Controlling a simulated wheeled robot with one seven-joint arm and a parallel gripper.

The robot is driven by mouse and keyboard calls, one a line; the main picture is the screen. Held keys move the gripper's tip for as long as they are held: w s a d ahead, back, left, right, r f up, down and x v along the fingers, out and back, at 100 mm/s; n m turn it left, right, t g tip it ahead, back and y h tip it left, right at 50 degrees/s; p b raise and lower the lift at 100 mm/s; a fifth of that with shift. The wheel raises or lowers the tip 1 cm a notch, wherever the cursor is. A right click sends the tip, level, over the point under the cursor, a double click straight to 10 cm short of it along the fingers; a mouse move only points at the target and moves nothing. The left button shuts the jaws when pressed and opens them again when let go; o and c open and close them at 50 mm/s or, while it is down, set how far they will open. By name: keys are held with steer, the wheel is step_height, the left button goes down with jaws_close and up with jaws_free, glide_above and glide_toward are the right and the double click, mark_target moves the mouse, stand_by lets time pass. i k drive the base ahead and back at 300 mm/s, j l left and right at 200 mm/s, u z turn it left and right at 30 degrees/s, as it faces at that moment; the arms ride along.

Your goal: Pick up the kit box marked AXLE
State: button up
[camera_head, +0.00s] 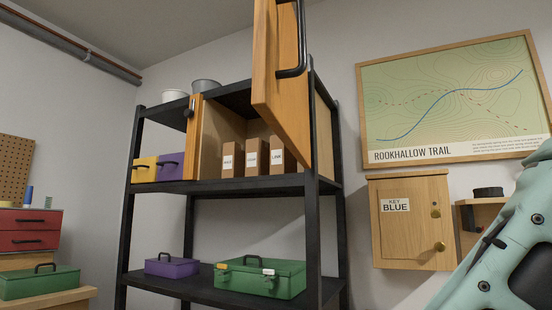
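Three brown kit boxes stand upright side by side in an open wooden cabinet (210,130) on the black shelf unit. The right box (280,164) has a white label that seems to read LINK. The labels on the left box (229,168) and the middle box (254,168) are too small to read surely, so I cannot tell which is marked AXLE. The cabinet's wooden door (277,75) with a black handle (297,40) is swung open towards me. My teal arm shows at the lower right, but my gripper is out of view.
Yellow and purple boxes (171,167) sit left of the cabinet. Below are a purple box (172,267) and a green case (280,282). A wall cabinet marked KEY BLUE (420,235) hangs at right. The open door's lower edge hangs near the right box.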

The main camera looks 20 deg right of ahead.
mark_target(233, 154)
steer(key=i+j+u, duration=0.45)
steer(key=i+j, duration=0.55)
steer(key=j, duration=0.25)
steer(key=l+z, duration=0.05)
